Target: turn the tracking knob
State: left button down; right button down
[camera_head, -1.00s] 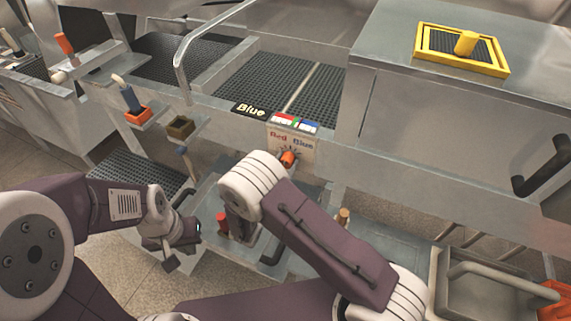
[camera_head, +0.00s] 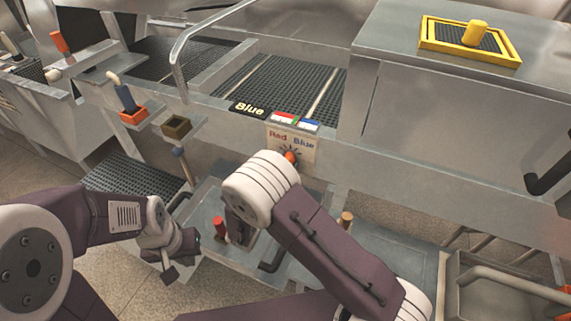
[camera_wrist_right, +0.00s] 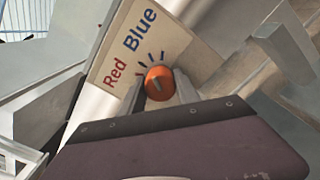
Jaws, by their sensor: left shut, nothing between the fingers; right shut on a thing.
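The orange tracking knob (camera_head: 291,157) sits on a pale label plate (camera_head: 304,142) marked "Red" and "Blue", on the machine's front. In the right wrist view the knob (camera_wrist_right: 158,83) shows a dark pointer line and dark tick marks around it. My right gripper (camera_wrist_right: 161,92) is shut on the knob, with a grey finger on either side. In the head view my right arm hides this gripper and the knob's lower edge. My left gripper (camera_head: 183,252) is shut and empty, low at the left, apart from the machine's front controls.
A yellow-framed pad with a peg (camera_head: 475,38) is on the right housing. A black handle (camera_head: 550,172) juts out at the right. A red peg (camera_head: 220,228) stands below.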

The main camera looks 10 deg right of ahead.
jog(key=c, duration=0.9)
grip_release()
jog(key=b+v, duration=0.1)
jog(key=v, duration=0.8)
